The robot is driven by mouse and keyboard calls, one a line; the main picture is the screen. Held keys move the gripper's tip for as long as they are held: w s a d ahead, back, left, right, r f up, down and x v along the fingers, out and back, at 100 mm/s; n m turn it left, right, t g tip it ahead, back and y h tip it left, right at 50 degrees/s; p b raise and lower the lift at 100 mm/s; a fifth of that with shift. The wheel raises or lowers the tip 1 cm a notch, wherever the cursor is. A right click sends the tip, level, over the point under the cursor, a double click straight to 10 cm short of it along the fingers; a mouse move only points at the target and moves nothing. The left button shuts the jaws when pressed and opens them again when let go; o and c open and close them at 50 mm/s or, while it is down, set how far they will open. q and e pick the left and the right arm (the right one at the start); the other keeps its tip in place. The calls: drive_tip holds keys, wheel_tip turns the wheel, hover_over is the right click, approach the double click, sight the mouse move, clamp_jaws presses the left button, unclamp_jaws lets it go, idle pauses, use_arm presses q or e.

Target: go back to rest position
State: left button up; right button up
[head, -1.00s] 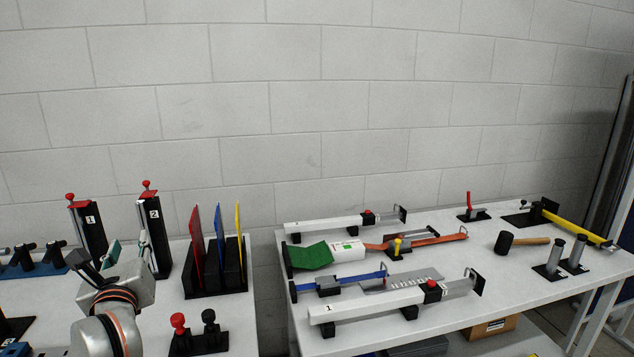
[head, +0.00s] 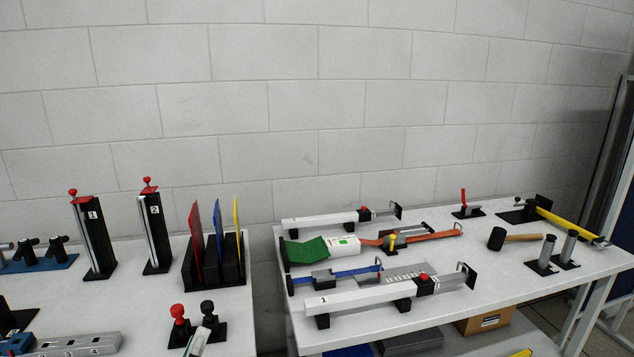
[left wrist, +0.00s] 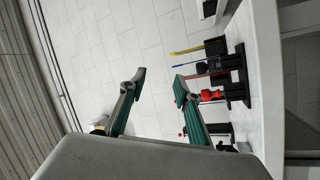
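My left gripper (left wrist: 160,84) is open in the left wrist view. Its two dark green fingers stand well apart with nothing between them. In the head view only a small pale part of my left gripper (head: 197,343) shows at the bottom edge, in front of the black knob (head: 208,312). Most of it lies below the picture. My right gripper shows in neither view.
The left table holds two numbered upright stands (head: 91,240), a rack (head: 216,262) of coloured sheets and a red knob (head: 178,316). The right table (head: 470,240) holds long white fixtures, a mallet (head: 520,238) and a yellow bar (head: 575,225). A gap separates the tables.

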use_arm(q)
drive_tip(key=s+d+f+m+g, duration=0.1)
drive_tip(key=s+f+m+g, duration=0.4)
drive_tip(key=f, duration=1)
drive_tip(key=s+d+f+m+g, duration=0.1)
drive_tip(key=s+f+m+g, duration=0.4)
drive_tip(key=s+f+m, duration=0.4)
wheel_tip(320, 180, down, 6)
drive_tip(key=shift+s+d+r, duration=0.1)
drive_tip(key=shift+s+d, duration=0.2)
drive_tip(key=shift+s, duration=0.85)
